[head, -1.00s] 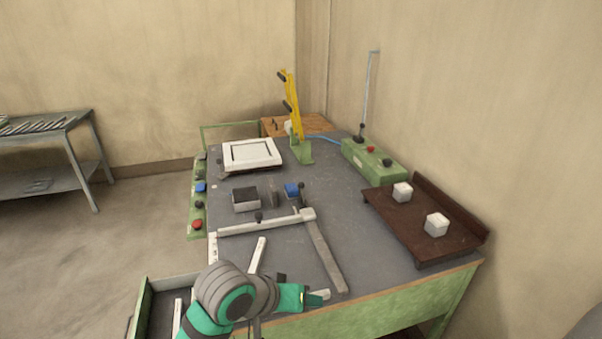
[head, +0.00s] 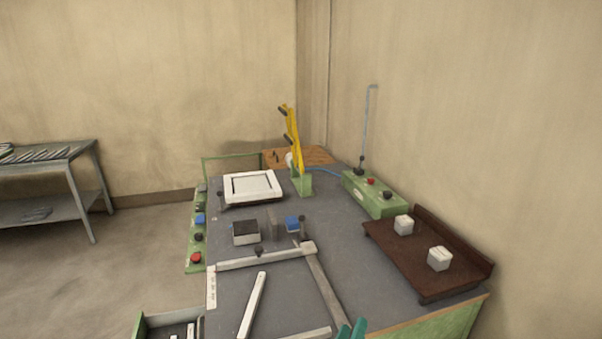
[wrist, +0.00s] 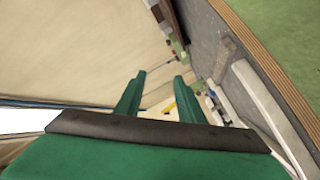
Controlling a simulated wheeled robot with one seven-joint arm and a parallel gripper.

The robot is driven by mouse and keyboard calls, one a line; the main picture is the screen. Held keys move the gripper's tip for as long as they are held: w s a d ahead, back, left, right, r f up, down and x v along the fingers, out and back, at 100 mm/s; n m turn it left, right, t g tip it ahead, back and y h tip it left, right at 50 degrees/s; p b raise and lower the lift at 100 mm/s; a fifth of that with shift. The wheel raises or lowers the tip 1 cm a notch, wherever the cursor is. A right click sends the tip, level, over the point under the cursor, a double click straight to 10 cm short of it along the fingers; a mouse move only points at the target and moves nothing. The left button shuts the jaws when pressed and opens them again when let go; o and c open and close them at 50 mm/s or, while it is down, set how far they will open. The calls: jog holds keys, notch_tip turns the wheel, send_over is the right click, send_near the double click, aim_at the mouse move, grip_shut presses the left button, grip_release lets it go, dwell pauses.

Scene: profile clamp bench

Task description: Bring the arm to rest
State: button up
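My gripper (head: 351,330) shows only as two green fingertips at the bottom edge of the head view, over the front of the bench (head: 300,222). In the wrist view my gripper (wrist: 160,76) has its two green fingers apart, with nothing between them. The rest of the arm is out of the head view. The clamp frame of pale bars (head: 265,260) lies on the bench just behind the fingertips. A loose pale profile (head: 252,304) lies inside that frame, apart from the gripper.
A brown tray (head: 400,255) with two white blocks (head: 440,258) stands at the right. A green control box (head: 375,195) and yellow lever (head: 292,140) stand at the back. An open drawer (head: 142,324) juts out at the lower left.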

jog(key=s+a+f+n+y, duration=0.1)
jog(key=s+a+f+y, duration=0.1)
jog(key=s+f+y, duration=0.4)
jog(key=s+a+f+n+y, duration=0.1)
jog(key=s+a+f, duration=0.2)
jog(key=s+f, duration=0.6)
jog(key=s+a+m, duration=0.3)
jog(key=s, duration=0.7)
jog(key=s+a+m, duration=0.3)
jog(key=s+m, duration=0.1)
jog(key=s, duration=0.7)
jog(key=shift+f+g+y, duration=0.15)
jog(key=shift+g+y, duration=0.15)
jog(key=shift+y, duration=0.1)
jog(key=shift+c, duration=0.5)
